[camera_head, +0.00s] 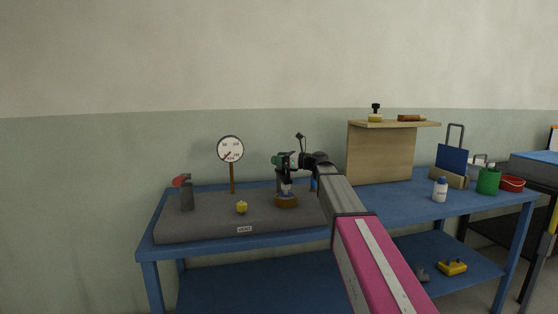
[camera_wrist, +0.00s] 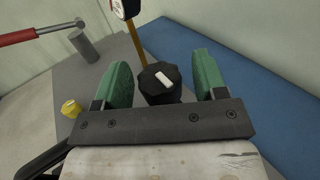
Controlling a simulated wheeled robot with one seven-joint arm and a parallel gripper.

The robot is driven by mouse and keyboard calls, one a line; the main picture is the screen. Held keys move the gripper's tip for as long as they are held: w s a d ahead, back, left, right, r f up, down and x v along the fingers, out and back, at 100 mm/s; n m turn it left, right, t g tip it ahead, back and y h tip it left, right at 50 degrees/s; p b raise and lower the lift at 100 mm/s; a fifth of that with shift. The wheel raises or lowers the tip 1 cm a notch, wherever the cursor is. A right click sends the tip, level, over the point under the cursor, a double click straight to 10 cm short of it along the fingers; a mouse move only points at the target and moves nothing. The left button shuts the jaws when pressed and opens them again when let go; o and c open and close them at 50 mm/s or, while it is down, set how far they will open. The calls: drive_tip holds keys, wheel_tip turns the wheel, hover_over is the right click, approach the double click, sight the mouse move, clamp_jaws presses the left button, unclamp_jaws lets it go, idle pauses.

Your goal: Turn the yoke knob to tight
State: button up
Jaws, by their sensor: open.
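The yoke knob (camera_wrist: 160,84) is a dark, faceted knob with a white bar mark on top, seen in the wrist view. My gripper (camera_wrist: 161,72) has two green fingers, spread apart, one on each side of the knob. A gap shows between each finger and the knob, so neither appears to touch it. In the head view my gripper (camera_head: 283,160) is above the grey slab, over a fitting with a round brown base (camera_head: 286,201). The knob itself is mostly hidden there by my gripper and arm. I cannot read any tight marking.
A red-handled lever (camera_head: 182,181) and a small yellow knob (camera_head: 242,207) are to the left. A wooden box (camera_head: 380,153), white bottle (camera_head: 440,190) and green container (camera_head: 488,181) stand right on the blue bench.

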drive_tip(key=c, duration=0.9)
drive_tip(key=shift+w+n+g, duration=0.1)
drive_tip(key=shift+n+g, duration=0.3)
drive_tip(key=shift+g, duration=0.2)
drive_tip(key=n+g, duration=0.1)
drive_tip(key=g, duration=0.1)
drive_tip(key=n+g, duration=0.2)
drive_tip(key=g, duration=0.1)
drive_tip(key=shift+w+a+n+g+y, duration=0.1)
drive_tip(key=shift+n+g+y, duration=0.2)
drive_tip(key=shift+y, duration=0.1)
drive_tip(key=n+g+h, duration=0.1)
drive_tip(key=n+g, duration=0.2)
drive_tip(key=g, duration=0.1)
drive_tip(key=shift+g, duration=0.3)
drive_tip(key=shift+n+g+h, duration=0.5)
drive_tip(key=shift+n+g, duration=0.3)
drive_tip(key=shift+g, duration=0.4)
drive_tip(key=shift+s+g, duration=0.25)
drive_tip(key=shift+g, duration=0.05)
